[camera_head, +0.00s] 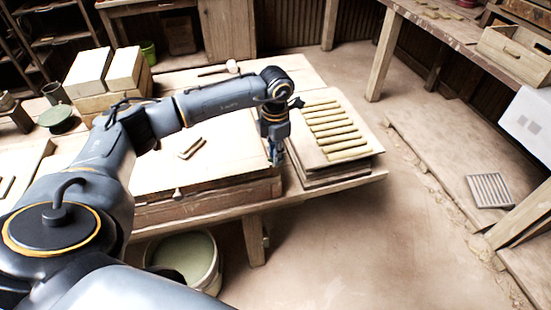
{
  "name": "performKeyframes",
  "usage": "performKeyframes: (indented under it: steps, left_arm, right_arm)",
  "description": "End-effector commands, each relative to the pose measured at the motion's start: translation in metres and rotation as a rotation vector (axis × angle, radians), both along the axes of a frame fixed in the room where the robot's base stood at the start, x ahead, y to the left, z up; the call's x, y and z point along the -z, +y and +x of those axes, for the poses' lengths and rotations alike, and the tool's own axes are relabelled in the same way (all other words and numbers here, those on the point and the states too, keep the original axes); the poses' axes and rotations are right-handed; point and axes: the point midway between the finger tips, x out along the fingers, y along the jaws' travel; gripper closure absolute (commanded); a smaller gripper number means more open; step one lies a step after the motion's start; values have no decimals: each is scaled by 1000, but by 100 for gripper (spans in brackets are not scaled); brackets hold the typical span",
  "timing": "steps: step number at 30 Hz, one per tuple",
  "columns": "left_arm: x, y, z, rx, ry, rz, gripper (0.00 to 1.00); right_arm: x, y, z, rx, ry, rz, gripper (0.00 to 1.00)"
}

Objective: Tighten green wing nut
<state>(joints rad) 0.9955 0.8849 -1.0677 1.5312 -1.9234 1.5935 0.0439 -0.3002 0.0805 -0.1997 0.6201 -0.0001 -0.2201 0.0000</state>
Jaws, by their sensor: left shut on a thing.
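My left gripper (275,158) points down at the right end of a low wooden box-like press (215,196) on the workbench. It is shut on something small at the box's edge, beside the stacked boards. The fingers and what they hold are too small and dark to make out. I cannot pick out the green wing nut for sure; the gripper may hide it. My right gripper is not in view.
Green-yellow strips lie on stacked boards (348,167) right of the gripper. Pale blocks (88,70) stand on the bench at the back left. A bucket (185,255) stands under the front edge. The floor to the right is mostly open, with a grate (489,190).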

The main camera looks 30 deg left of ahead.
Motion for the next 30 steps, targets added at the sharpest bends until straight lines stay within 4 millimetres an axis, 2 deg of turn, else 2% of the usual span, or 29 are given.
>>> performKeyframes:
  steps: [3, 12, 29, 30]
  left_arm:
    - [1, 0, 1, 73, -6, 0, 100]
    - [0, 0, 1, 189, -4, 0, 100]
    - [-2, 0, 1, 215, -4, 0, 100]
    - [-2, 0, 1, 215, -5, 0, 75]
  right_arm:
    - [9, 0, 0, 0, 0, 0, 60]
    - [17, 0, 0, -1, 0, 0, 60]
    - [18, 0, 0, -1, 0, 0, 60]
    - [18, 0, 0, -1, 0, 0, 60]
